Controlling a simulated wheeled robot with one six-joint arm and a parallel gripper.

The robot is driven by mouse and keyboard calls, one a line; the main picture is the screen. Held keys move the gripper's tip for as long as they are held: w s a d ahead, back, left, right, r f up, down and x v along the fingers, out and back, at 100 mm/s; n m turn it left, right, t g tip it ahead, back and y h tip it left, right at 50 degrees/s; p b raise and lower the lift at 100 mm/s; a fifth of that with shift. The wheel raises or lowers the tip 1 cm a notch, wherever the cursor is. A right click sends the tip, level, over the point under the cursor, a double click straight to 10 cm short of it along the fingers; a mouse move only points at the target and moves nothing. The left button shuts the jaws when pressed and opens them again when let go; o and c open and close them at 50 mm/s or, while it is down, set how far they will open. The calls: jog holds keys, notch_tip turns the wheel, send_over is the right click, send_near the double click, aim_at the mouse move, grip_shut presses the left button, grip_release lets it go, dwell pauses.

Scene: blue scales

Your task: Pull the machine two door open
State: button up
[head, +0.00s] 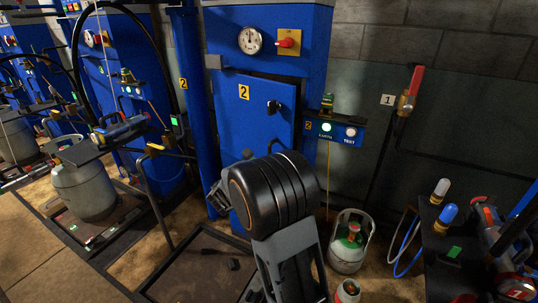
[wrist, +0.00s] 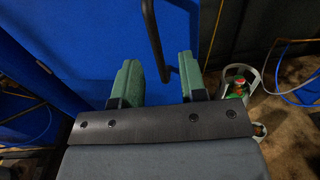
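Machine two (head: 268,20) is a blue cabinet with a yellow "2" label on its blue door (head: 225,118). The door looks closed or nearly so; I cannot tell exactly. A black latch (head: 273,106) sits at its upper right. My black arm hides the lower part of the door. My gripper (head: 217,195) is low in front of the machine, partly hidden by my wrist. In the wrist view my gripper (wrist: 158,80) is open, with green pads apart. A dark curved bar (wrist: 152,40) shows between the fingertips, before a blue panel; contact cannot be told.
A grey gas cylinder (head: 347,243) stands on the floor right of my arm. A scale platform (head: 195,268) lies in front of the machine. A dark bench (head: 455,250) with fittings is at the right. Another cylinder (head: 85,188) stands at the left.

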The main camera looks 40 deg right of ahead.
jog(key=shift+w+b+x, duration=0.2)
jog(key=shift+b+x, duration=0.1)
jog(key=shift+x, duration=1.7)
jog(key=shift+w+b+x, duration=0.2)
jog(key=shift+b+x, duration=0.05)
jog(key=shift+x, duration=1.75)
jog(key=shift+a, duration=0.2)
jog(key=shift+c, duration=0.2)
grip_shut()
